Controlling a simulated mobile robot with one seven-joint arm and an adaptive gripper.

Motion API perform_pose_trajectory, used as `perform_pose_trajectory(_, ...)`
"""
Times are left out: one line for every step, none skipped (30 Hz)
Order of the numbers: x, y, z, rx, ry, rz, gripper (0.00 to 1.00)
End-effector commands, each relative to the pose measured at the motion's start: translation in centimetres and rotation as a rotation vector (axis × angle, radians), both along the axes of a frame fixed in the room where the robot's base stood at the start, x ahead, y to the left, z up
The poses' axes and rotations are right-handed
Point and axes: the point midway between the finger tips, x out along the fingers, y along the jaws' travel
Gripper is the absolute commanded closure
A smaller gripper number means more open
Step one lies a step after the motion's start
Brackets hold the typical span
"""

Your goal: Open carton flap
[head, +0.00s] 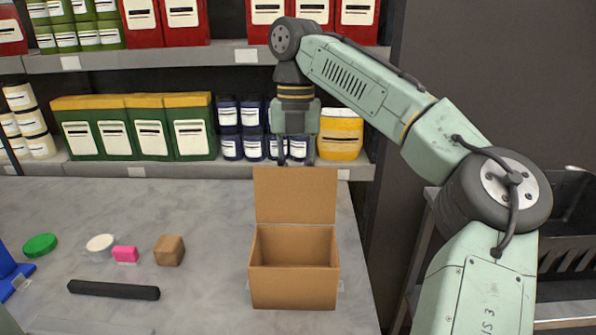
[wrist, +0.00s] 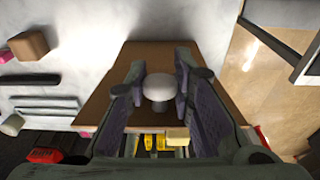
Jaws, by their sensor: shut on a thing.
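The brown carton (head: 294,288) stands on the grey table with its top open. Its back flap (head: 296,195) stands upright and shows a wide plain face. My gripper (head: 296,162) points down at the top edge of the flap, with its fingers at that edge. It is shut on the flap; the exact contact is hard to make out. In the wrist view my gripper (wrist: 160,72) has its fingers in front of the brown cardboard (wrist: 120,75). A pale round knob-like thing (wrist: 158,88) shows between the fingers; I cannot tell what it is.
Left of the carton lie a small brown box (head: 169,250), a pink block (head: 125,254), a white round lid (head: 100,245), a green lid (head: 40,245) and a black bar (head: 114,290). Shelves with green boxes (head: 133,128) and a yellow tub (head: 340,138) stand behind the table.

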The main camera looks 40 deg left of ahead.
Motion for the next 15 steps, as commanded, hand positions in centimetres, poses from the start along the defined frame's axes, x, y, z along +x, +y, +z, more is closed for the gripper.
perform_pose_trajectory(0.05,-0.05,-0.25,-0.004,0.001,-0.003,1.00)
perform_pose_trajectory(0.04,-0.05,-0.26,-0.004,0.002,-0.003,1.00)
perform_pose_trajectory(0.04,-0.06,-0.27,-0.004,0.002,-0.003,1.00)
perform_pose_trajectory(0.03,-0.05,-0.27,-0.004,0.002,-0.002,1.00)
perform_pose_trajectory(0.02,-0.06,-0.28,-0.004,0.002,-0.002,1.00)
perform_pose_trajectory(0.01,-0.06,-0.29,-0.005,0.002,-0.002,1.00)
perform_pose_trajectory(0.01,-0.07,-0.30,-0.005,0.002,-0.002,1.00)
perform_pose_trajectory(0.00,-0.07,-0.30,-0.005,0.002,-0.001,0.76)
perform_pose_trajectory(0.00,-0.07,-0.30,-0.005,0.002,-0.001,0.73)
perform_pose_trajectory(0.00,-0.07,-0.29,-0.005,0.003,-0.001,0.71)
perform_pose_trajectory(-0.01,-0.07,-0.27,-0.004,0.003,0.000,0.69)
perform_pose_trajectory(-0.01,-0.06,-0.25,-0.004,0.003,0.000,0.67)
perform_pose_trajectory(-0.02,-0.06,-0.23,-0.004,0.002,0.000,0.65)
perform_pose_trajectory(-0.02,-0.06,-0.21,-0.004,0.002,0.000,0.63)
perform_pose_trajectory(-0.02,-0.05,-0.19,-0.004,0.002,0.001,0.60)
